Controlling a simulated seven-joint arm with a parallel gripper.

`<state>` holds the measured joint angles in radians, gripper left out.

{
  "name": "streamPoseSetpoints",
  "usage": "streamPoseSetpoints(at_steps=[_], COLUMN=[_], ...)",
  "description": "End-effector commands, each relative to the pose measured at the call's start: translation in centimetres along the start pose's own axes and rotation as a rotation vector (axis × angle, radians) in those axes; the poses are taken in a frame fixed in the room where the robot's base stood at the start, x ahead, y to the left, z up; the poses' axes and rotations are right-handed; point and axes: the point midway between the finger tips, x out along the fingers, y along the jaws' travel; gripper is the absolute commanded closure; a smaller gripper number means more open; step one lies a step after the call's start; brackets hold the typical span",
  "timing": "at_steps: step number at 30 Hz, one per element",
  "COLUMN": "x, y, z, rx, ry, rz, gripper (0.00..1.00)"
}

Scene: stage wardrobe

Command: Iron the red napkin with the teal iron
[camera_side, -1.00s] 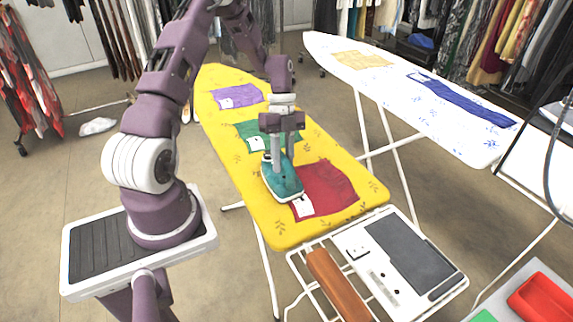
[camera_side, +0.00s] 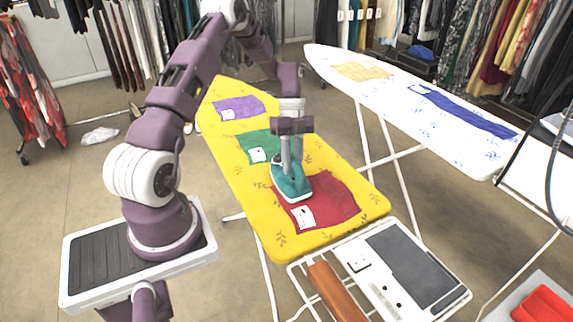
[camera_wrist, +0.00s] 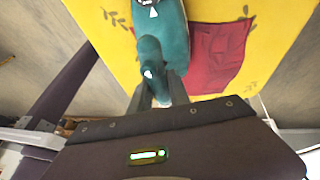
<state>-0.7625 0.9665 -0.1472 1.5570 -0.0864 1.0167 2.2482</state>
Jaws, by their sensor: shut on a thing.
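The red napkin (camera_side: 329,203) lies on the near end of the yellow ironing board (camera_side: 263,217), with a white tag at its front left corner. The teal iron (camera_side: 293,184) is over the upper left part of the napkin, its white sole edge low against it; I cannot tell if it touches. My gripper (camera_side: 292,166) is shut on the iron's handle from above. In the wrist view the teal iron (camera_wrist: 165,35) sits between my fingers (camera_wrist: 158,92), and the red napkin (camera_wrist: 215,55) shows to its right. The iron hides part of the napkin.
A green napkin (camera_side: 262,146) and a purple napkin (camera_side: 238,108) lie farther up the yellow board. A white board (camera_side: 400,110) with yellow and blue cloths stands to the right. A white rest panel (camera_side: 405,268) adjoins the near end. A red tray (camera_side: 543,304) is at lower right.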

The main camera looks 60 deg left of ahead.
Motion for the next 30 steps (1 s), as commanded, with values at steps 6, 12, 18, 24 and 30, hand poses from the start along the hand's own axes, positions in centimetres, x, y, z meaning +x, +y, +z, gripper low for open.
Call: streamPoseSetpoints(at_steps=[6, 12, 18, 24, 30], x=[-0.2, 0.3, 0.8, 1.3, 1.8], y=[-1.4, -1.4, -1.4, -1.4, -1.3], z=[-0.1, -1.4, -2.6, -3.8, -5.0], rx=[0.002, 0.002, 0.001, 0.003, 0.001], ry=[-0.002, 0.000, 0.000, 0.000, 0.000], rz=[0.000, 0.002, 0.001, 0.002, 0.002], gripper=[1.00, 1.00, 1.00, 1.00, 1.00])
